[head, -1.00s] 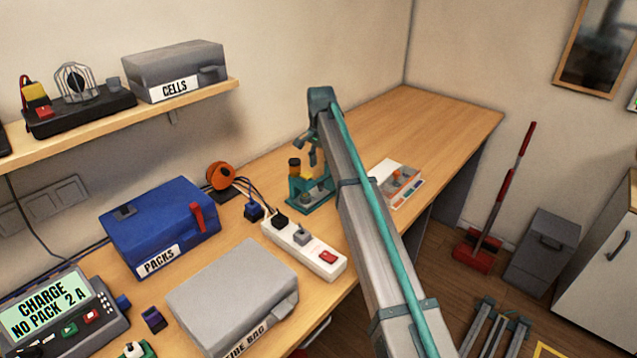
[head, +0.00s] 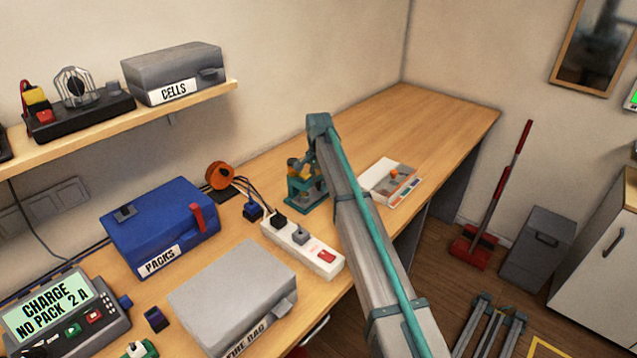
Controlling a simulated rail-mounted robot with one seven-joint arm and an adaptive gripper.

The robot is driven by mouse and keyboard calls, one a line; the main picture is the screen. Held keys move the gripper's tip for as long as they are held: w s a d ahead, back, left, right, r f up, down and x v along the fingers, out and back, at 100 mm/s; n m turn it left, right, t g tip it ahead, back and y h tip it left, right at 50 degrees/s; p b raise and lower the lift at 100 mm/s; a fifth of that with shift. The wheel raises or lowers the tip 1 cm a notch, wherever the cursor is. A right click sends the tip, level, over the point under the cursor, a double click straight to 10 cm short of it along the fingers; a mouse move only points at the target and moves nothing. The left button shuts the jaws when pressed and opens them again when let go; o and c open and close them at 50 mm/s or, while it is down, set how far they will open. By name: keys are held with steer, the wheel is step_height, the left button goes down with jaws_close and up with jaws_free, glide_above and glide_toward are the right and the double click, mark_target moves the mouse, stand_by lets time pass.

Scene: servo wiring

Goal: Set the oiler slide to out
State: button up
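The oiler looks to be the small teal stand (head: 306,194) with amber parts on the bench, behind the power strip. Its slide is too small and too covered to make out, so I cannot tell its position. My gripper (head: 309,167) points down at the end of my arm, right over the upper part of the stand. It overlaps the stand in the picture. I cannot tell whether it touches the stand or whether its fingers are apart.
A white tray (head: 378,197) with small parts lies right of my arm. A white power strip (head: 313,257), an orange reel (head: 219,175), a blue packs box (head: 150,235) and a grey bag box (head: 225,290) stand nearer. The far right bench is clear.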

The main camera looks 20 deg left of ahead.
jaws_close()
steer(key=shift+w, duration=0.1)
steer(key=w+d, duration=0.1)
steer(key=w, duration=0.1)
steer(key=w+d, duration=0.1)
steer(key=w, duration=0.2)
steer(key=w+d, duration=0.1)
steer(key=w, duration=0.2)
steer(key=shift+d+b, duration=0.2)
steer(key=shift+b, duration=0.1)
steer(key=shift+r, duration=0.1)
steer(key=shift+w, duration=0.1)
steer(key=shift+o, duration=1.9)
jaws_free()
steer(key=shift+d, duration=0.15)
